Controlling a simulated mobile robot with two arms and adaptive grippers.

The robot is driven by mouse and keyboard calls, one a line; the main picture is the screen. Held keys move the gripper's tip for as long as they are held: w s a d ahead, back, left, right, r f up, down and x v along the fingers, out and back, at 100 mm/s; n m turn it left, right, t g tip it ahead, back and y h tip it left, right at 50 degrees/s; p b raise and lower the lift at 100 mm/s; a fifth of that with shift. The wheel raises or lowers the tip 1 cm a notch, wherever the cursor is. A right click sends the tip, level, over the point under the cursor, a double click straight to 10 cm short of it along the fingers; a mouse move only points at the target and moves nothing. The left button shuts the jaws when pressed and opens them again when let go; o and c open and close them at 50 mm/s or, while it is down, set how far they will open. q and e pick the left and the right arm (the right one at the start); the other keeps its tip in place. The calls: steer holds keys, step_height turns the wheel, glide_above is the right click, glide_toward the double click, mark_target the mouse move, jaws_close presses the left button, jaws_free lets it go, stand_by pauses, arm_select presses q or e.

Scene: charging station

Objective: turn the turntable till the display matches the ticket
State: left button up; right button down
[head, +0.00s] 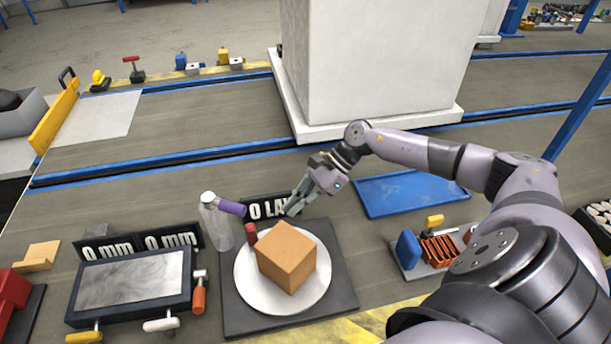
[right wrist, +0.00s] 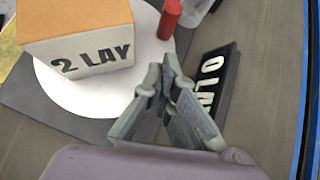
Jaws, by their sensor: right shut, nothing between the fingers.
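The turntable is a white round disc (head: 246,287) on a dark square base (head: 345,285). A red peg (head: 251,236) stands at the disc's rim and also shows in the right wrist view (right wrist: 169,20). A dark plate reading "0 LAY" (head: 262,209) stands behind the disc; my gripper partly covers it in the head view. My right gripper (head: 291,207) is shut and empty between the peg and this plate, apart from the peg. My left gripper is out of view.
A framed grey panel (head: 132,282) with two "0 mm" plates (head: 173,240) is at left. A blue tray (head: 408,193) lies at right, and a large white block (head: 375,65) stands behind.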

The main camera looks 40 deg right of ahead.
steer(key=x, duration=0.3)
steer(key=shift+w+a+f, duration=0.1)
steer(key=shift+a, duration=0.2)
steer(key=shift+w+a, duration=0.15)
steer(key=shift+a, duration=0.45)
steer(key=shift+w+a, duration=0.15)
steer(key=shift+a, duration=0.4)
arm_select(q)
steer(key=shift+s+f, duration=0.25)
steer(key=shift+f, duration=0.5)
arm_select(e)
steer(key=shift+w+a, duration=0.1)
steer(key=shift+a, duration=0.45)
